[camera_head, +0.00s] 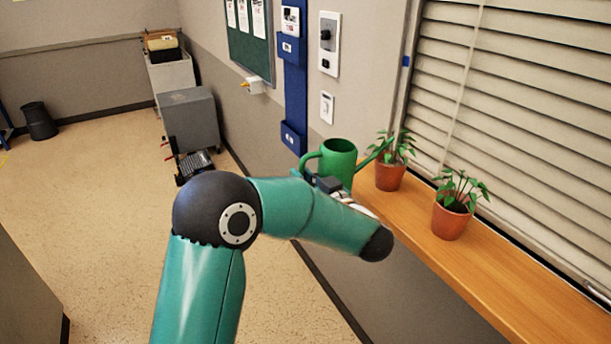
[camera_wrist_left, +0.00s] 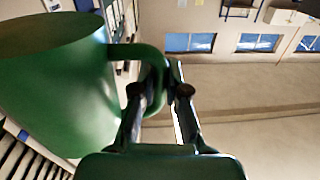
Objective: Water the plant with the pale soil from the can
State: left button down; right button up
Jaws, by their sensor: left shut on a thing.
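The green watering can (camera_head: 338,158) is roughly upright at the far end of the wooden sill, its spout pointing right toward the far potted plant (camera_head: 390,176). The spout tip shows among or in front of that plant's leaves; I cannot tell if they touch. A nearer potted plant (camera_head: 450,222) stands on the sill to the right. Which pot has the paler soil is not clear. My left gripper (camera_head: 324,184), partly hidden by my arm, is shut on the can's handle. In the left wrist view, the fingers (camera_wrist_left: 159,92) are at the handle, with the can body (camera_wrist_left: 55,85) at left.
The wooden sill (camera_head: 490,275) is clear in front of the near plant. Window blinds (camera_head: 530,110) rise behind it. A blue wall strip (camera_head: 296,90) and wall switches are beyond the can. A grey cabinet (camera_head: 188,118) and a dark bin (camera_head: 40,121) stand on the floor.

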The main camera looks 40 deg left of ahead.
pick_arm(q)
jog(key=shift+f, duration=0.5)
jog(key=r+p, duration=0.1)
jog(key=r+m+p, duration=0.1)
jog(key=r+p, duration=0.1)
jog(key=shift+s+a, duration=0.1)
jog(key=shift+s, duration=0.1)
jog(key=shift+r+m+p, duration=0.8)
jog(key=shift+r+p, duration=0.35)
jog(key=shift+p, duration=0.45)
jog(key=shift+r, duration=0.15)
jog(key=shift+s+d+r+m+y+p, duration=0.1)
jog(key=shift+d+r+m+y+p, duration=0.3)
jog(key=shift+p, duration=0.35)
jog(key=shift+a, duration=0.15)
jog(key=shift+r, duration=0.15)
dwell(0.6)
jog(key=shift+r+p, duration=0.4)
jog(key=shift+p, duration=0.25)
